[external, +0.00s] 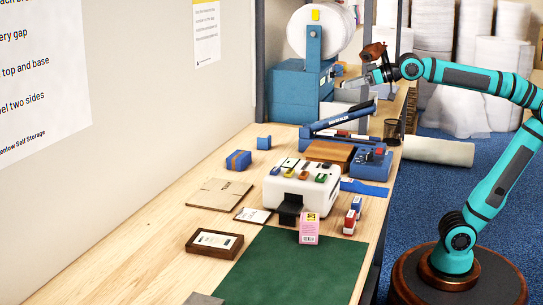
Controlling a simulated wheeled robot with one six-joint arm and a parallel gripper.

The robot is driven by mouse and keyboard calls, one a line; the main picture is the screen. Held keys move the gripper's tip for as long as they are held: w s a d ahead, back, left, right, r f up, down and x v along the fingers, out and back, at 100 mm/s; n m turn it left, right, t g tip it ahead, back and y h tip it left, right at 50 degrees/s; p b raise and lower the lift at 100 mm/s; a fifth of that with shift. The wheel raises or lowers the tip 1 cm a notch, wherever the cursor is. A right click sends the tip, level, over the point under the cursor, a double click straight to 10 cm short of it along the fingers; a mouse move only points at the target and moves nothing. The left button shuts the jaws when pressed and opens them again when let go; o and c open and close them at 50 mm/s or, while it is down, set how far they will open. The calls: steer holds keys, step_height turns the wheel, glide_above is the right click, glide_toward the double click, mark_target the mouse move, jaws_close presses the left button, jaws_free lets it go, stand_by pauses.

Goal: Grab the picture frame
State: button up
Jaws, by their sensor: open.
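The picture frame (214,243) is a dark brown wooden frame around a pale printed card. It lies flat on the wooden table at the front left, beside the left edge of the green mat. My gripper (349,84) is at the end of the teal arm, high above the back right part of the table. It is open, with nothing seen in it, and is far behind and to the right of the frame. Nothing covers the frame.
A white label machine (302,190) and a pink box (309,228) stand behind and on the green mat (285,270). A blue sealer (340,122) and wrap roll machine (296,92) stand further back. A flat carton (219,192) lies left. Bare table surrounds the frame's left.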

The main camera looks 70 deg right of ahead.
steer(key=w+a+r+g+y, duration=0.1)
steer(key=w+a+r+g, duration=0.2)
steer(key=w+a, duration=0.9)
steer(key=g+h, duration=0.3)
steer(key=g, duration=0.4)
glide_above(215, 240)
steer(key=s, duration=0.2)
step_height(215, 240, down, 27)
steer(key=shift+a+r, duration=0.1)
steer(key=shift+a, duration=0.05)
steer(key=shift+x, duration=2.55)
steer(key=shift+d, duration=0.25)
steer(key=shift+c, duration=0.4)
steer(key=c, duration=0.9)
